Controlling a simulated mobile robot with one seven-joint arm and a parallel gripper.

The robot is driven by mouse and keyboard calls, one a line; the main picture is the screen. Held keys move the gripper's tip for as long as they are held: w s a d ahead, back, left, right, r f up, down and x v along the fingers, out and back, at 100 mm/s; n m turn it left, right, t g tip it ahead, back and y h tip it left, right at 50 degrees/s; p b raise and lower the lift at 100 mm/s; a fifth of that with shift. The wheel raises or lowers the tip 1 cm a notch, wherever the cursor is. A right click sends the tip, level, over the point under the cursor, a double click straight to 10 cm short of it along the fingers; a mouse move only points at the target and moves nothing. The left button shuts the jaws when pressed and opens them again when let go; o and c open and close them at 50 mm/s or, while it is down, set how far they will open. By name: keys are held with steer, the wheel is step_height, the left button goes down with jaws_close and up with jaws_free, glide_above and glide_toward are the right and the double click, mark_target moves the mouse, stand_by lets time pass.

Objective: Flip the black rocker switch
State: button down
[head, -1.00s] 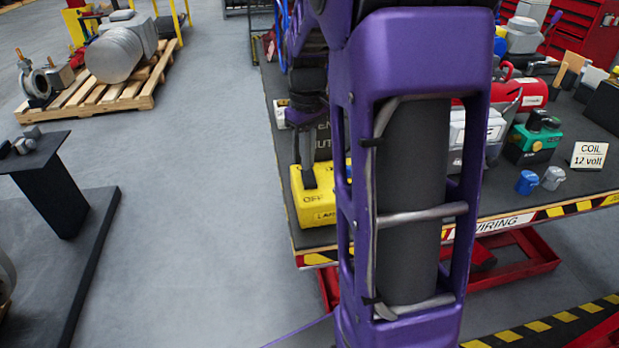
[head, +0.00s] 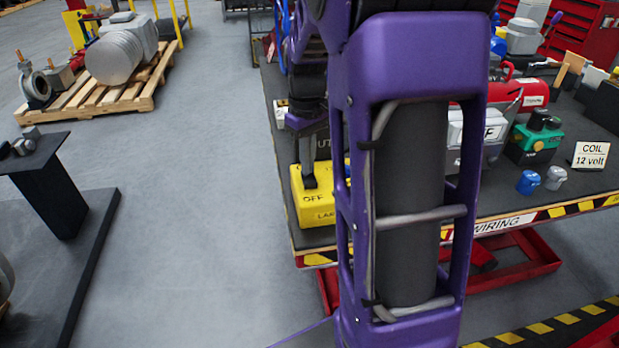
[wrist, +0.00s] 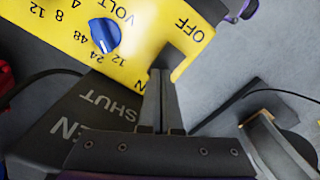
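The black rocker switch (wrist: 174,52) is a dark block in the yellow box's face, between the OFF mark and a partly hidden mark ending in N. The yellow box (wrist: 140,35) also shows in the head view (head: 322,208), at the table's near left corner. My gripper (wrist: 161,73) has its two fingers close together with nothing seen between them. The fingertips are at the N-side end of the switch; I cannot tell whether they touch it. In the head view my gripper (head: 309,185) reaches down to the box's top, and the switch is hidden there.
A blue knob (wrist: 105,35) with numbers around it sits on the box. A dark plate (wrist: 85,115) lettered SHUT lies beside the box. A green and black device (head: 535,138) and small blue and grey caps stand further right.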

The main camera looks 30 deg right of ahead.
step_height(320, 180, up, 7)
steer(key=p, duration=0.6)
stand_by(0.3)
stand_by(0.4)
